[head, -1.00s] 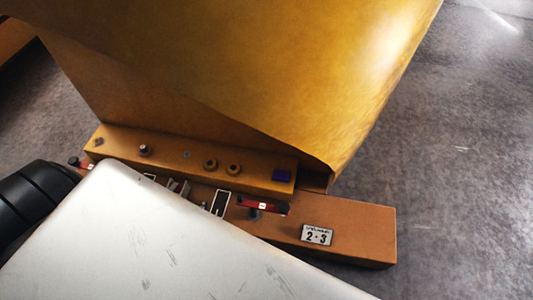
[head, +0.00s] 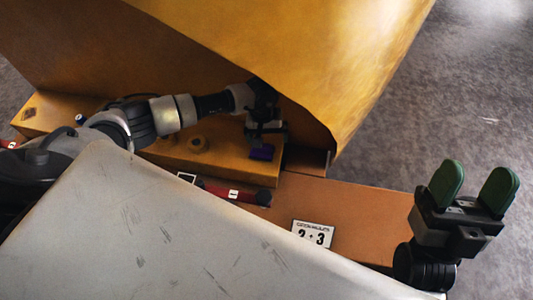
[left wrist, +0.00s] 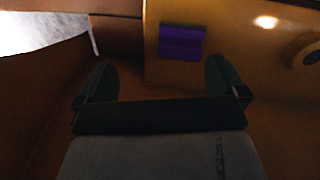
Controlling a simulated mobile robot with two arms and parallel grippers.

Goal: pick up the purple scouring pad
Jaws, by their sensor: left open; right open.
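The purple scouring pad (head: 262,153) lies on the yellow ledge near its right end, partly covered by my left gripper in the head view. My left gripper (head: 266,135) is at the pad, just above or behind it. In the left wrist view the pad (left wrist: 182,42) shows whole, ahead of the open fingers (left wrist: 160,78) and nearer the right-hand finger. Nothing is between the fingers. My right gripper (head: 474,180), with green finger pads, is open and empty at the lower right, far from the pad.
A large yellow curved casting (head: 290,55) overhangs the ledge and my left arm. Round knobs (head: 198,144) sit on the ledge. A red-handled tool (head: 236,195) and a number plate (head: 313,234) lie in front. A pale scratched panel (head: 150,230) fills the foreground.

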